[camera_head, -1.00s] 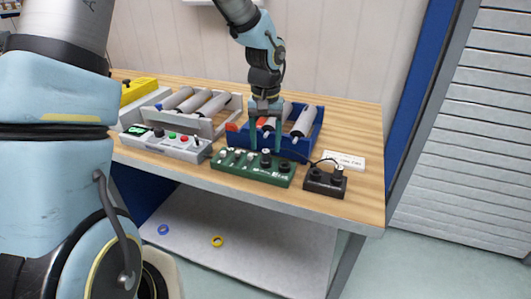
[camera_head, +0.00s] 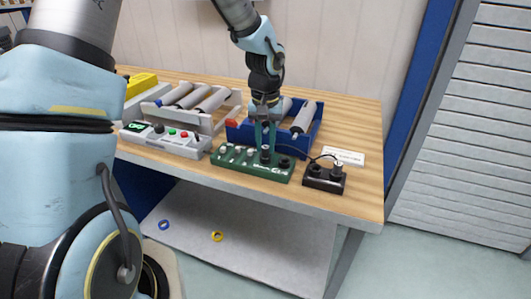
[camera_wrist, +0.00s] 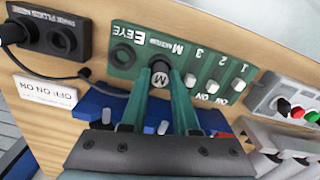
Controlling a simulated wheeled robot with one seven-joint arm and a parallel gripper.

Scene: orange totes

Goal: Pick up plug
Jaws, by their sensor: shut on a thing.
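A dark round plug (camera_wrist: 160,79) marked "M" stands in the green panel (camera_wrist: 208,60), in a socket of the row labelled with E, M and numbers. My gripper (camera_wrist: 160,70) is shut on this plug, one green finger at each side of it. In the head view my gripper (camera_head: 265,148) reaches down onto the green panel (camera_head: 228,163), and the plug (camera_head: 265,156) shows between the fingertips. The plug's lower end is hidden, so I cannot tell whether it is still seated.
Right of the panel is a black box (camera_head: 324,182) holding another plug with a cable. A white label card (camera_head: 345,158) lies behind it. A blue bin (camera_head: 240,135) with rollers is close behind the gripper. A grey button box (camera_head: 165,142) stands left.

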